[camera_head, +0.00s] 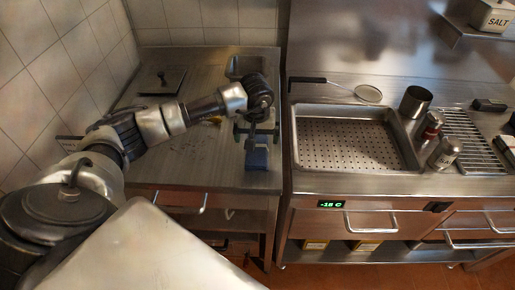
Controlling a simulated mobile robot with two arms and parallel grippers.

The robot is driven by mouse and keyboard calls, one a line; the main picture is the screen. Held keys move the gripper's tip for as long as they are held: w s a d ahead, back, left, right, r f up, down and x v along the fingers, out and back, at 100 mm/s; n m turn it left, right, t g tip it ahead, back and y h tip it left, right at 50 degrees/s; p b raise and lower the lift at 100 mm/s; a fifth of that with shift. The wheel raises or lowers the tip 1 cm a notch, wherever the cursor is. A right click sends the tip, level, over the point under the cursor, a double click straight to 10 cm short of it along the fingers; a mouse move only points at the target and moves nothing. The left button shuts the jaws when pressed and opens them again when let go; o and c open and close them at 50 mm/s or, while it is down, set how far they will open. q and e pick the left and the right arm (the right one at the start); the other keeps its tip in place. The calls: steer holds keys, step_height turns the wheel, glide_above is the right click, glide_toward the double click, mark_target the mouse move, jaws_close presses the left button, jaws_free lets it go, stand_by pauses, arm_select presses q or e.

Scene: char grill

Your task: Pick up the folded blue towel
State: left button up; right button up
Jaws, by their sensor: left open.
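The folded blue towel (257,159) looks like a small blue block near the front right edge of the left steel counter. My left arm reaches in from the left across that counter. My left gripper (259,141) points down just above and behind the towel, with its fingers apart. I cannot tell whether the fingertips touch the towel. The gripper and wrist cover part of what lies behind it, including a greenish object (240,128). My right gripper is not in view.
The left counter (205,160) has free room left of the towel. A flat dark lid or plate (160,80) and a small steel pan (236,66) are at the back. Right of a gap stand a perforated tray (350,145), a dark steel cup (415,102), shakers (444,153) and a grill rack (475,150).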

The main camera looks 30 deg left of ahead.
mark_target(258, 147)
arm_select(q)
steer(key=shift+f+p, duration=0.5)
steer(key=shift+f, duration=0.15)
steer(key=f, duration=0.1)
steer(key=f+p, duration=0.1)
steer(key=f, duration=0.1)
steer(key=shift+w+f, duration=0.2)
steer(key=shift+f, duration=0.4)
steer(key=c, duration=1)
steer(key=shift+r, duration=0.1)
